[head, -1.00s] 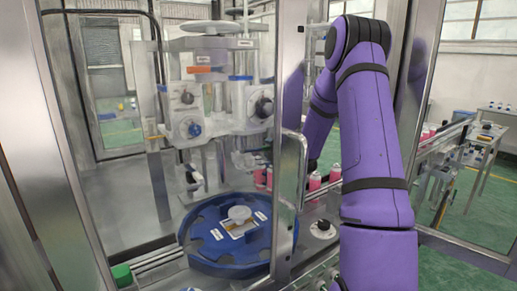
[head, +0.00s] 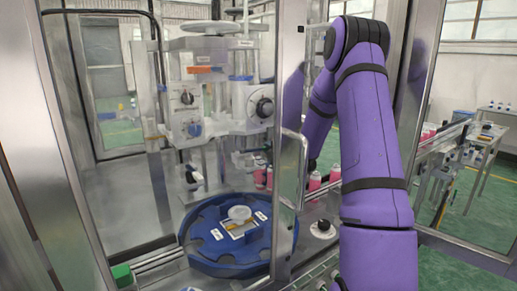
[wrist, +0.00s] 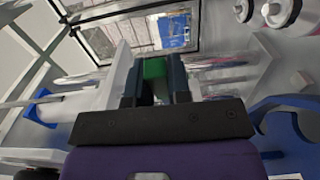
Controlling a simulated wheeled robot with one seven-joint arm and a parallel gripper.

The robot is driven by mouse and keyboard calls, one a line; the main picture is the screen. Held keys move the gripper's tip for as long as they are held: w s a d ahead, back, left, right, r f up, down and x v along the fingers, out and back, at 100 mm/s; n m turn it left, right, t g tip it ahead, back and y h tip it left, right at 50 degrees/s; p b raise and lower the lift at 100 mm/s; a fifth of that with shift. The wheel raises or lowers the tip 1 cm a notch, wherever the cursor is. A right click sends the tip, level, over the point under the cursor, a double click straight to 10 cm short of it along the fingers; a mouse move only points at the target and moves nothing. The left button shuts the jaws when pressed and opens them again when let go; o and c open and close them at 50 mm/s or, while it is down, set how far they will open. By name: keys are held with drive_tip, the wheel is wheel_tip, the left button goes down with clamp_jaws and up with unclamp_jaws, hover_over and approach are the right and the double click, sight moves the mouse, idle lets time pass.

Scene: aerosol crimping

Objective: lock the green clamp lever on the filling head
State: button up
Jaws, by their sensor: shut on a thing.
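In the wrist view my gripper (wrist: 156,76) has its two dark fingers closed on either side of a green piece, the clamp lever (wrist: 154,69). Only part of the lever shows between the fingers, and I cannot tell its angle clearly. In the head view the filling head (head: 215,105) is a grey metal assembly with knobs, behind the glass of the enclosure.
A blue turntable (head: 194,252) sits below the filling head. The metal door frame with its handle (head: 291,165) stands between the filling head and my upper arm. Pink bottles (head: 315,181) stand along the conveyor. A green block (head: 121,271) is at lower left.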

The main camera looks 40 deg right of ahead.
drive_tip(key=shift+s+a, duration=0.3)
drive_tip(key=shift+s, duration=0.35)
drive_tip(key=shift+s+a, duration=0.3)
drive_tip(key=shift+s, duration=0.3)
drive_tip(key=shift+a+f, duration=0.1)
drive_tip(key=shift+s+a, duration=0.8)
drive_tip(key=shift+s, duration=0.25)
drive_tip(key=shift+s+a, duration=0.8)
drive_tip(key=shift+a, duration=0.35)
